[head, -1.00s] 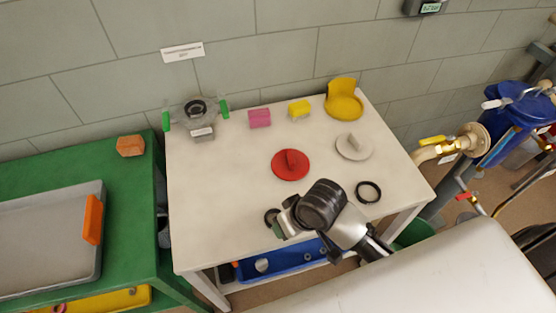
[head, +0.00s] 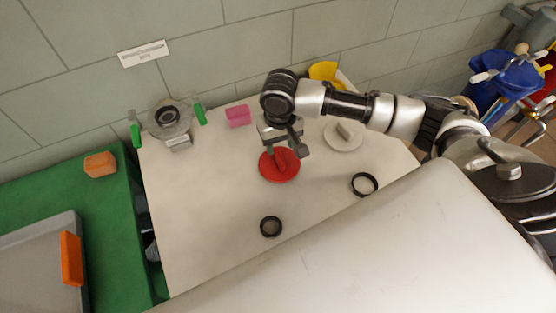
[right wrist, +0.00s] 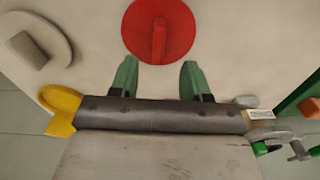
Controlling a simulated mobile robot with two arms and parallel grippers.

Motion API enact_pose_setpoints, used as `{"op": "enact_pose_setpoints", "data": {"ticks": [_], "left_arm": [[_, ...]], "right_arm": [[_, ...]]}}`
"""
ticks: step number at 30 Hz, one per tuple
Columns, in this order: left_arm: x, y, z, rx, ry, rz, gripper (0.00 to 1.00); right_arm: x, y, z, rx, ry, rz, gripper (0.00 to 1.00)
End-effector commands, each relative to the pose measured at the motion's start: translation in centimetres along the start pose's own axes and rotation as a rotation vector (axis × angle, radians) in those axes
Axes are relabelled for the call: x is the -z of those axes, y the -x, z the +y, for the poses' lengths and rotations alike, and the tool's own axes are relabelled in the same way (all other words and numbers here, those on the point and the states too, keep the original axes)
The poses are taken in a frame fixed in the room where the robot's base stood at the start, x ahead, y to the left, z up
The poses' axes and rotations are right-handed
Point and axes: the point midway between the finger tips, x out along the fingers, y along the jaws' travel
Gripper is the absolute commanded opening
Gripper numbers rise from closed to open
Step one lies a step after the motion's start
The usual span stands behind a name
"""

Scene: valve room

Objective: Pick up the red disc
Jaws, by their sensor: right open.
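The red disc (head: 278,165) lies flat on the white table, with a raised red grip bar across its middle. It also shows in the right wrist view (right wrist: 175,42), ahead of the fingertips, with the bar pointing toward the gap between them. My right gripper (head: 283,146) is over the disc and hides its back part in the head view. In the right wrist view its two green fingers (right wrist: 158,70) are apart with nothing between them. My left gripper is in neither view.
A white disc (head: 345,135) lies to the right of the red disc. Black rings (head: 271,226) and (head: 364,184) lie nearer the front. A pink block (head: 238,116), a yellow holder (head: 323,71) and a valve with green handles (head: 168,120) stand at the back.

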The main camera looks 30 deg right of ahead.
Motion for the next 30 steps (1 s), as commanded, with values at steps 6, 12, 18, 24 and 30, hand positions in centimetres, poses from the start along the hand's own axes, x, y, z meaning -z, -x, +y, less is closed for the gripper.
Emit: {"op": "enact_pose_setpoints", "data": {"ticks": [6,12,18,24,30], "left_arm": [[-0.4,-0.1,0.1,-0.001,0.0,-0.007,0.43],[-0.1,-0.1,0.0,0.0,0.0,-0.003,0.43],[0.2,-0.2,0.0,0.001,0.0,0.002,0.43],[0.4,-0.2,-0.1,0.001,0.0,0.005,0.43],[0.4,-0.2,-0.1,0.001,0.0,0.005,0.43]], "right_arm": [[0.1,-2.3,0.0,0.001,0.0,0.0,0.47],[0.5,-4.6,0.1,0.0,0.001,-0.001,0.47],[0.7,-7.2,0.2,0.001,0.002,0.002,0.47],[0.7,-7.6,0.1,0.002,0.003,0.003,0.47],[0.7,-7.5,0.1,0.002,0.003,0.003,0.3]]}}
